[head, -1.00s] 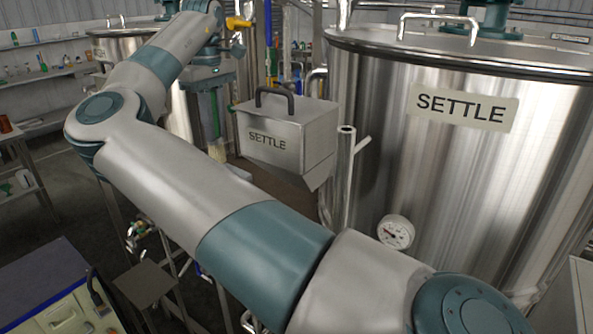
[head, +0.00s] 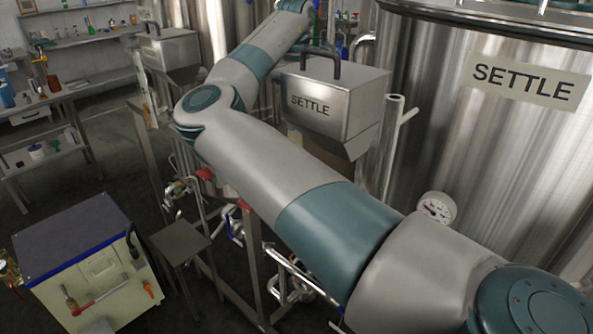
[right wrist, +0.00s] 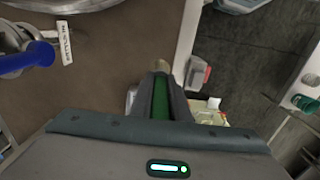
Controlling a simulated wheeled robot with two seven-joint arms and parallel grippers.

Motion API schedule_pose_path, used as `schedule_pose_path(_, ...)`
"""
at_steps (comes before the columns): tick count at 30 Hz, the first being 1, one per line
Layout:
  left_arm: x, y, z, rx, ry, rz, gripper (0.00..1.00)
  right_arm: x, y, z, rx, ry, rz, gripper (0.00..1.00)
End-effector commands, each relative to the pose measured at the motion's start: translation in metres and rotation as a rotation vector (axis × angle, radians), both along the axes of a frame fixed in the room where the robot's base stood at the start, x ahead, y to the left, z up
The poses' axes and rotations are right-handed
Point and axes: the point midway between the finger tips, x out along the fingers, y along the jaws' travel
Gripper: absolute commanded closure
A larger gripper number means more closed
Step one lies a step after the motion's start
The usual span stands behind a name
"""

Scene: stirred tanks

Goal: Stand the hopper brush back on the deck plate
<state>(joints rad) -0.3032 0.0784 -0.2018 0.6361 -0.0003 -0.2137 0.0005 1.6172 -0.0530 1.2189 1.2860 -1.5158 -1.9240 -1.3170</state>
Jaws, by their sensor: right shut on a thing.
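My right gripper (right wrist: 160,100) shows in the right wrist view, shut on the green handle of the hopper brush (right wrist: 160,97). The brush's far end is small and partly hidden by the fingers. A brown flat surface (right wrist: 110,85), which looks like the deck plate, lies below and to the left of the gripper. I cannot tell how far above it the brush is. My left gripper is in neither view.
A steel hopper marked SETTLE (head: 335,105) stands just behind my right arm, beside a large SETTLE tank (head: 480,130). A blue handle (right wrist: 30,57) shows in the wrist view. A cream cabinet (head: 85,265) and a small stand (head: 180,243) are at lower left.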

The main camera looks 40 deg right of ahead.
Motion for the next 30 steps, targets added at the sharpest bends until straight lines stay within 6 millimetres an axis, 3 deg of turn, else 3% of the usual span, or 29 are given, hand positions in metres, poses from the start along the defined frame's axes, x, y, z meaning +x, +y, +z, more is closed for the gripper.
schedule_pose_path(13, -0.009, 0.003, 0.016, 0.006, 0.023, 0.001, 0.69, 0.0, 0.001, -0.055, 0.001, 0.0, 0.001, 1.0)
schedule_pose_path(25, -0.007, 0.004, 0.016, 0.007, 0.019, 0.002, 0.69, 0.0, 0.0, -0.061, 0.0, 0.0, 0.001, 1.0)
schedule_pose_path(30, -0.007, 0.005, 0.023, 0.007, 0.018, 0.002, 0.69, 0.0, 0.001, -0.075, 0.001, 0.002, 0.001, 1.0)
